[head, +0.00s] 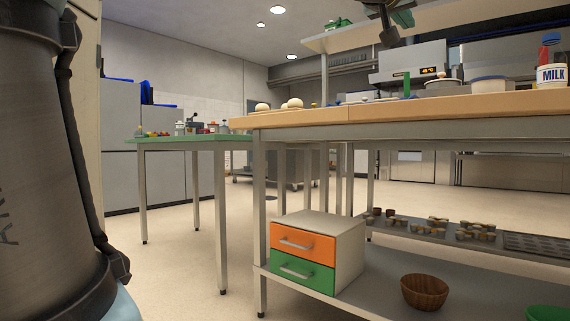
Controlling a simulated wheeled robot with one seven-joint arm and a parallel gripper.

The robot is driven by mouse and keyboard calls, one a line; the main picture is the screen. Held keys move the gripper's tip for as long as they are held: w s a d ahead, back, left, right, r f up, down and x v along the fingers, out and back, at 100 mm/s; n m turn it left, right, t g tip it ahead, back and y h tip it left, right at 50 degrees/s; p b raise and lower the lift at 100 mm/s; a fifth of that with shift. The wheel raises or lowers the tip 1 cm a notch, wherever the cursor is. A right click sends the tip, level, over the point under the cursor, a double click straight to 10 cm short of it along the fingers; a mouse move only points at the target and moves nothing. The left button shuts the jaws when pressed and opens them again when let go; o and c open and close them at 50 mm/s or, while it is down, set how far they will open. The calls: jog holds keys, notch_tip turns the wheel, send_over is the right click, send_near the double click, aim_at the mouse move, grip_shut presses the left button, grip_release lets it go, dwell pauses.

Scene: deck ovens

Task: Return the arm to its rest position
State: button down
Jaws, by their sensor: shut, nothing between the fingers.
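Part of my own arm, a large dark grey link (35,150), fills the left edge of the head view, close to the camera. A dark cable or strap runs down its right side.
A wood-topped table (300,118) spans the right, with a milk tub (552,76) on top. A green-topped table (180,138) stands behind. Open floor (185,270) lies between.

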jog(key=w+a+f+n+g+y+p, duration=0.1)
jog(key=w+a+f+g+y+p, duration=0.15)
jog(key=a+f, duration=0.45)
jog(key=w+a+f+n+g+y+p, duration=0.1)
jog(key=w+a+f+y+p, duration=0.25)
jog(key=f, duration=0.85)
jog(key=w+a+f+n+g+y+p, duration=0.25)
jog(key=w+a+f, duration=0.2)
jog(key=f, duration=0.45)
jog(key=s+a+f+n+g+y+p, duration=0.25)
jog(key=s+a+f+g+p, duration=0.35)
jog(key=s+a+f, duration=0.9)
notch_tip(320, 180, up, 35)
jog(key=s+p, duration=0.1)
jog(key=p, duration=3.7)
jog(key=shift+a+r+m, duration=0.15)
jog(key=shift+a+m, duration=0.1)
jog(key=shift+m, duration=0.05)
